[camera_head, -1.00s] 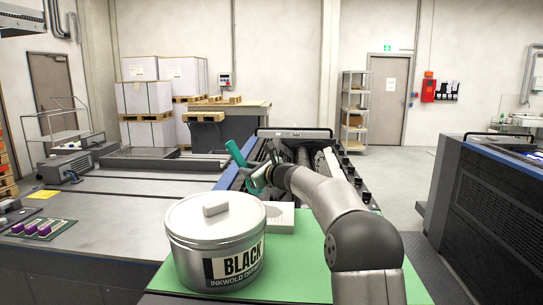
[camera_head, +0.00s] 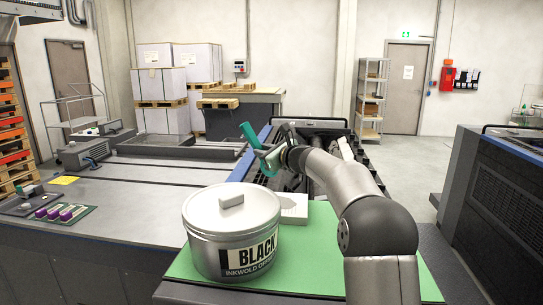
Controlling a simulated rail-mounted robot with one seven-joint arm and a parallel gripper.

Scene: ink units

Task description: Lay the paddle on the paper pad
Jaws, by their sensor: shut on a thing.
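The teal paddle (camera_head: 249,135) is in my gripper (camera_head: 268,160), tilted with one end pointing up and left. My gripper is shut on it and holds it in the air, beyond the tin and near the open ink unit. A white block that looks like the paper pad (camera_head: 293,211) lies on the green mat (camera_head: 325,255), behind and right of the tin. My gripper appears above and beyond it.
A large tin marked BLACK (camera_head: 232,235) stands lidded on the green mat. The open ink unit with rollers (camera_head: 325,170) lies behind the mat. A dark machine (camera_head: 490,190) stands at right. The grey press top (camera_head: 130,185) at left is mostly bare.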

